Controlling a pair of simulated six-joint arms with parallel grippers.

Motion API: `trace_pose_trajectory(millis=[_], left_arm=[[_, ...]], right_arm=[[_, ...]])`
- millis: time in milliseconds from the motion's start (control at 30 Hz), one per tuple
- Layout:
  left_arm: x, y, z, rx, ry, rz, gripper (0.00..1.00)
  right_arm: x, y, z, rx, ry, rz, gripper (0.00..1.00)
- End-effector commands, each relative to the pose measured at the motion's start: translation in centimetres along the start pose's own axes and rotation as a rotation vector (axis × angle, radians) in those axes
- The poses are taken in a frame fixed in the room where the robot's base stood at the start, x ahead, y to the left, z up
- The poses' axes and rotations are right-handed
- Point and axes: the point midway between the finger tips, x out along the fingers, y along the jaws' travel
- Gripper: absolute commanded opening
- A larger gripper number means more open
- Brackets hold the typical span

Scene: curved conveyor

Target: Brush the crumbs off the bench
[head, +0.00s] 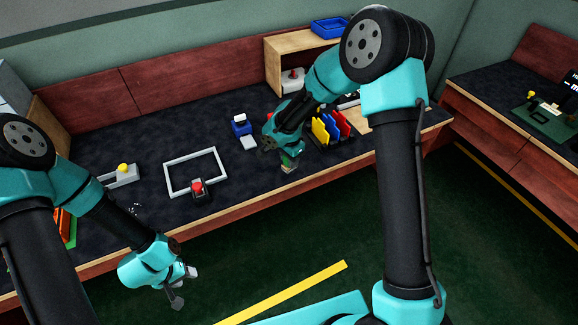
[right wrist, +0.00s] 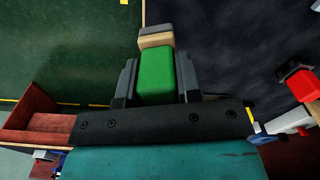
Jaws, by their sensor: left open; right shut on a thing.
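My right gripper (head: 290,154) is shut on a brush (head: 289,167) near the bench's front edge. In the right wrist view the brush (right wrist: 156,74) has a green handle between the fingers and a beige, wood-coloured end beyond them. The dark bench top (head: 232,205) runs across the head view. Small pale specks (head: 135,208), perhaps crumbs, lie on it at the left, near my left arm; they are too small to tell apart. My left gripper (head: 184,287) is open and empty, in front of the bench over the green floor.
A grey rectangular frame (head: 168,176) lies mid-bench, with a red-button box (head: 198,188) at its front edge. A yellow-knobbed grey block (head: 122,175) is to its left. A blue item (head: 240,127) and coloured upright pieces (head: 331,125) stand near the right gripper.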

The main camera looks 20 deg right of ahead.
Motion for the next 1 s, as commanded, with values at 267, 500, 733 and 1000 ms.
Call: trace_pose_trajectory(millis=[267,500,733,1000], left_arm=[[0.0,0.0,0.0,0.000,0.000,0.000,0.49],[0.0,0.0,0.0,0.000,0.000,0.000,0.49],[0.0,0.0,0.0,0.000,0.000,0.000,0.49],[0.0,0.0,0.0,0.000,0.000,0.000,0.49]], right_arm=[[-0.9,-3.4,-2.8,-0.322,0.005,0.001,0.13],[-1.9,-5.8,-4.9,-0.605,-0.004,0.000,0.13],[-2.5,-7.2,-6.1,-0.789,-0.015,-0.007,0.13],[-2.6,-7.3,-6.2,-0.823,-0.018,-0.007,0.13]])
